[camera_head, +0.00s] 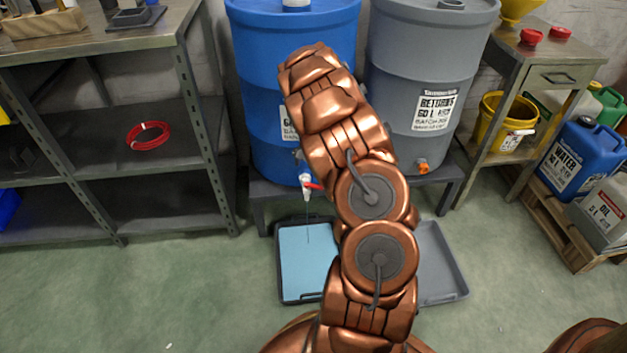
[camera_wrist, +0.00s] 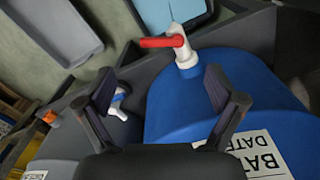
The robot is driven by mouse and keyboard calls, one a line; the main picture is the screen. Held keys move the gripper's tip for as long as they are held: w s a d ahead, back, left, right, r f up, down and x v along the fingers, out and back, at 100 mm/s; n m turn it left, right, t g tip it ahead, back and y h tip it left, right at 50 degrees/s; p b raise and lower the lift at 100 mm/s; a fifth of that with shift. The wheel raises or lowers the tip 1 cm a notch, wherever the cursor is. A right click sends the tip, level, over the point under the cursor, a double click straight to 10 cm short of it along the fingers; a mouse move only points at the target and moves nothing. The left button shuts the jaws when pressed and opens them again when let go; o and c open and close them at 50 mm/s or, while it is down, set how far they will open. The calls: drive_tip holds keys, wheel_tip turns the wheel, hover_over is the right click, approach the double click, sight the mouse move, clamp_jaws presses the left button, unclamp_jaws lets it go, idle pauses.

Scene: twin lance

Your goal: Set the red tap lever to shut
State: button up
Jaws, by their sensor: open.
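The red tap lever (camera_head: 313,186) sits on a white tap (camera_head: 305,188) low on the front of the blue drum (camera_head: 262,110). In the wrist view the red lever (camera_wrist: 160,42) points sideways to the left from the white tap (camera_wrist: 183,52), on the blue drum (camera_wrist: 200,105). A thin line hangs from the tap toward a tray with a light blue inside (camera_head: 300,262). My gripper (camera_wrist: 160,84) is open and empty, its fingers spread over the blue drum, with the lever beyond the fingertips and apart from them.
A second tap with a blue part (camera_wrist: 118,101) shows behind the left finger. A shelf (camera_head: 165,110) stands left; jugs (camera_head: 580,155) stand right.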

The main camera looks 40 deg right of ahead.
sight(313, 184)
drive_tip(key=shift+w+d+f, duration=0.15)
drive_tip(key=shift+d+f, duration=0.1)
drive_tip(key=shift+f, duration=0.15)
wheel_tip(313, 184, down, 8)
drive_tip(key=shift+r+b, duration=0.25)
drive_tip(key=shift+b, duration=0.75)
drive_tip(key=c, duration=1.1)
drive_tip(key=shift+w, duration=0.1)
drive_tip(key=shift+c, duration=0.2)
